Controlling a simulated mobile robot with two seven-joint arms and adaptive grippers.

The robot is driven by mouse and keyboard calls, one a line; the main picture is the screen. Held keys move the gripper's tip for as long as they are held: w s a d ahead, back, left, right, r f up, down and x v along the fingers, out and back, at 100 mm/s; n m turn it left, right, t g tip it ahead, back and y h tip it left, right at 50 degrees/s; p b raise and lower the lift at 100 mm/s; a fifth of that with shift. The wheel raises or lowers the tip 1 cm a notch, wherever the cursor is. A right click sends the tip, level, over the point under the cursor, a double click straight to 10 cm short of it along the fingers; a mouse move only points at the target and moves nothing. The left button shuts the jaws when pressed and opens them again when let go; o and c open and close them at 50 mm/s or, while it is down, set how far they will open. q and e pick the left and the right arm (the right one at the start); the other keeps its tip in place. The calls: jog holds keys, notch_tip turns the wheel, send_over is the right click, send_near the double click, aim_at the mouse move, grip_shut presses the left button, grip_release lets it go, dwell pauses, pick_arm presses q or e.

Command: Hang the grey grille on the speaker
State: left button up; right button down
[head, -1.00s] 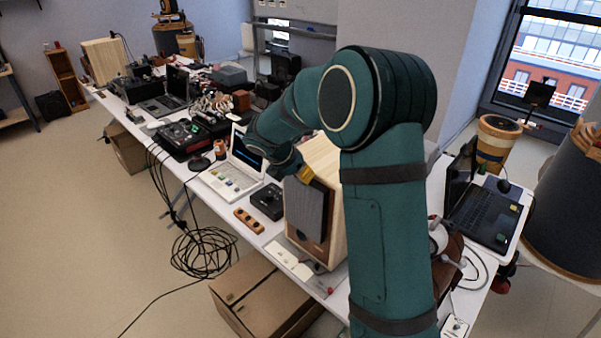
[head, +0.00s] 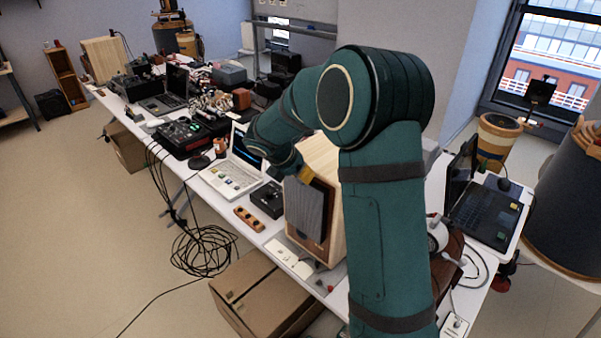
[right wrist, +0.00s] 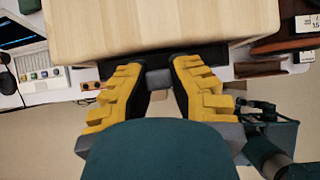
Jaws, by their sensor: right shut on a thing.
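The speaker is a pale wooden box (head: 322,155) with a darker brown front, standing on the near part of the long table in the head view. Its pale top (right wrist: 160,25) fills the upper middle of the right wrist view. The grey grille (head: 305,212) is a flat upright panel in front of the speaker's brown face. My right gripper (head: 304,174), with yellow fingers, is shut on the grille's upper edge. Its fingers also show in the right wrist view (right wrist: 160,85). I cannot tell whether the grille touches the speaker. My left gripper is not in view.
A white laptop (head: 232,172), a small black box (head: 268,200) and an orange-brown strip with knobs (head: 249,219) lie left of the speaker. A white power strip (head: 288,258) lies before it. A cardboard box (head: 255,290) and coiled cables (head: 203,250) are on the floor.

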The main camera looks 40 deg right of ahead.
jog(key=shift+f, duration=0.15)
jog(key=c, duration=0.9)
grip_release()
jog(key=shift+c, duration=0.2)
jog(key=v, duration=1.2)
jog(key=s+a+f+m+y+b, duration=0.1)
jog(key=a+f+m+y, duration=0.15)
jog(key=a+f, duration=0.7)
jog(key=s+a+f+m+y+b, duration=0.15)
jog(key=a+f+y, duration=0.3)
jog(key=f, duration=0.95)
jog(key=s+a+f+m+y+b, duration=0.1)
jog(key=s+a+f+m+y, duration=0.1)
jog(key=s+a+f+m, duration=0.4)
jog(key=s+a+f+m+t+y+b, duration=0.1)
jog(key=s+a+f+m+y, duration=0.1)
jog(key=s+a+f+m, duration=0.5)
notch_tip(320, 180, down, 5)
jog(key=a+m, duration=0.1)
jog(key=m, duration=0.3)
jog(key=shift+r, duration=0.2)
